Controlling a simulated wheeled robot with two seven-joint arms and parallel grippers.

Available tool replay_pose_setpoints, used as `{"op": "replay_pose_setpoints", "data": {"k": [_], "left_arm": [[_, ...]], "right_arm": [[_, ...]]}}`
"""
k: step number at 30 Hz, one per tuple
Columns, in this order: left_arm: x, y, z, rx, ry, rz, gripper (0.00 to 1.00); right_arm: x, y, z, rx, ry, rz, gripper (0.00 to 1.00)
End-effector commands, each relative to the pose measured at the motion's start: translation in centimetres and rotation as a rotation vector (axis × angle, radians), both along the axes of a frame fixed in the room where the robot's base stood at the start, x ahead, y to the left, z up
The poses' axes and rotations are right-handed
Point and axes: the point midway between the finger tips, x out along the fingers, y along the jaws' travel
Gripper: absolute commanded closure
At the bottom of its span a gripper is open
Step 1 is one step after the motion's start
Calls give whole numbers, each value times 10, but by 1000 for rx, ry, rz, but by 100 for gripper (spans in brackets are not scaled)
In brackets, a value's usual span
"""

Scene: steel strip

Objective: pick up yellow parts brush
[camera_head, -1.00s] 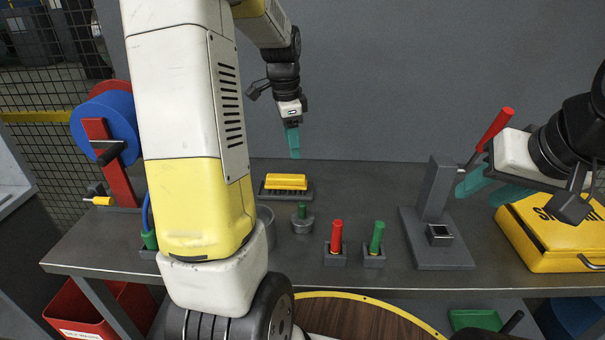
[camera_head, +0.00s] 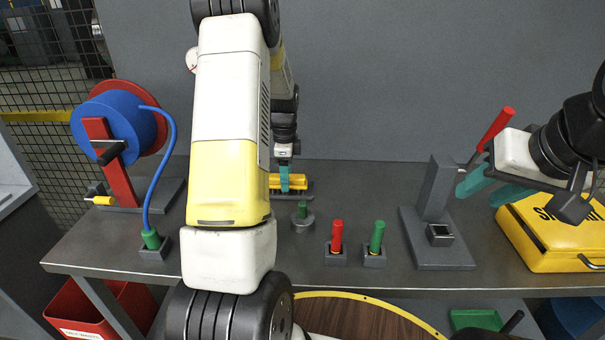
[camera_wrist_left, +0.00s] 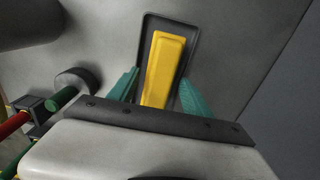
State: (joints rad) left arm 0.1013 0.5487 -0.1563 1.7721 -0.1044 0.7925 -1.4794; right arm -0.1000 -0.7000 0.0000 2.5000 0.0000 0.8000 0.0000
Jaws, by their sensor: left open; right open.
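The yellow parts brush (camera_head: 298,182) lies in a dark shallow tray (camera_head: 306,193) at the back of the steel table. In the left wrist view the brush (camera_wrist_left: 163,68) lies lengthwise between the teal fingers of my left gripper (camera_wrist_left: 158,92), inside the tray's dark rim (camera_wrist_left: 147,20). My left gripper (camera_head: 284,178) is open, pointing down at the brush, and hides part of it in the head view. Whether the fingers touch the brush cannot be told. My right gripper (camera_head: 482,188) is open and empty, beside a red-handled lever.
A green-topped weight (camera_head: 303,218), a red-handled tool (camera_head: 337,240) and a green-handled tool (camera_head: 376,244) stand in front of the brush. A grey press (camera_head: 435,215) and yellow case (camera_head: 545,240) are to the right. A blue reel (camera_head: 115,125) with hose stands at left.

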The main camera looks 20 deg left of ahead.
Motion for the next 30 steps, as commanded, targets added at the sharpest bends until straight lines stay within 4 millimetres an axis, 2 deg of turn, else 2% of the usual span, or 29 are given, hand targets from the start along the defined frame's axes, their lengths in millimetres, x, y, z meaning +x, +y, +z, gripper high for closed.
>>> {"op": "replay_pose_setpoints", "data": {"k": [7, 8, 16, 25, 30], "left_arm": [[0, 0, -3, 0, -1, 0, 43], [0, 0, -3, 0, -1, 0, 47], [0, 0, -2, 0, -1, 0, 100], [0, 0, -1, 1, -2, 1, 100], [1, 0, 19, 0, -5, 1, 100]], "right_arm": [[0, 0, 0, 0, 0, 0, 59], [0, 0, 0, 0, 0, 0, 59], [0, 0, 0, 0, 0, 0, 59], [0, 0, 0, 0, 0, 0, 59], [0, 0, 0, 0, 0, 0, 59]]}}
